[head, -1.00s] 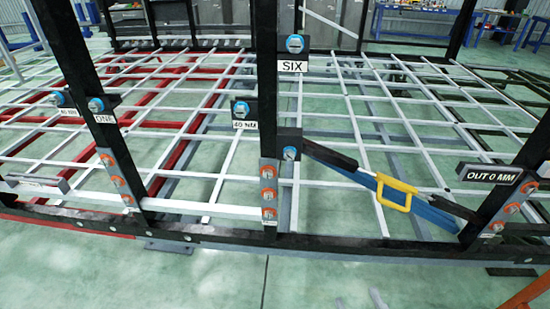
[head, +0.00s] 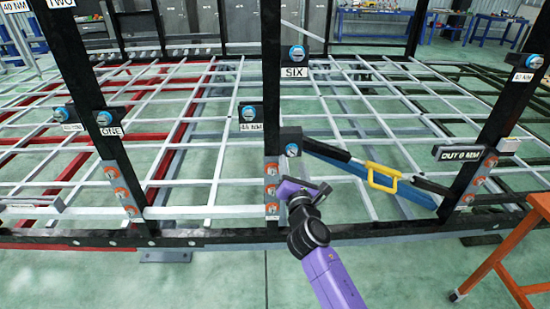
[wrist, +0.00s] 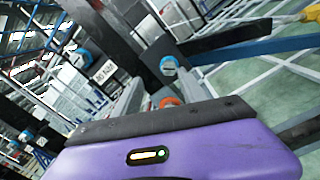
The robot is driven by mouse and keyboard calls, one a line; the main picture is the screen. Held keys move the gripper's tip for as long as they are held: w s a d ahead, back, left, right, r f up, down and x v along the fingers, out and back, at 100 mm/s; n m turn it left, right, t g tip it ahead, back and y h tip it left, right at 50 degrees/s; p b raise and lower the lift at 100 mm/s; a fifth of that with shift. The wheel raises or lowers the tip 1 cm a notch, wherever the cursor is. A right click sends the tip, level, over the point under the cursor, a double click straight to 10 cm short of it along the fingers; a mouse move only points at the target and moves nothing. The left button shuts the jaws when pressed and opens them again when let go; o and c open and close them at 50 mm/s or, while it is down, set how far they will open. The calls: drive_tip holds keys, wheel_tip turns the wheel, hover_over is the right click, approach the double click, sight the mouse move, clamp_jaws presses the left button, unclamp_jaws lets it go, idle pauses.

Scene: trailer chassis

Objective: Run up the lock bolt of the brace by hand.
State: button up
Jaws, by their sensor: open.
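The brace (head: 345,160) is a dark and blue diagonal bar with a yellow handle (head: 384,178), running from the middle black post down to the right post. A blue-capped bolt (head: 292,150) sits at its upper left end; which bolt is the lock bolt is not marked. The blue cap also shows in the wrist view (wrist: 169,66), with an orange-ringed bolt (wrist: 170,102) below it. My gripper (head: 306,188) is open, just below and in front of the brace's upper end, apart from the blue-capped bolt. In the wrist view its purple body hides the lower part.
The middle post (head: 270,90) carries a SIX plate (head: 295,72) and a column of orange-ringed bolts (head: 271,190). The right post holds an OUT 0 MM plate (head: 459,153). A low black rail (head: 200,238) crosses the front. An orange stand (head: 500,262) is at the right.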

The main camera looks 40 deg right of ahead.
sight(293, 153)
drive_tip(key=shift+w+d+f+n+g+h+b, duration=0.1)
drive_tip(key=shift+w+d+f+n+b, duration=0.1)
drive_tip(key=shift+w+d+n, duration=0.5)
drive_tip(key=shift+w+d+f+n+g+h+b, duration=0.15)
drive_tip(key=shift+w+d+f+n, duration=0.15)
drive_tip(key=shift+w+d, duration=0.8)
drive_tip(key=shift+w+d+f+n+g+h+b, duration=0.15)
drive_tip(key=shift+w+d+n, duration=0.45)
drive_tip(key=shift+w, duration=0.5)
drive_tip(key=shift+c, duration=0.4)
clamp_jaws()
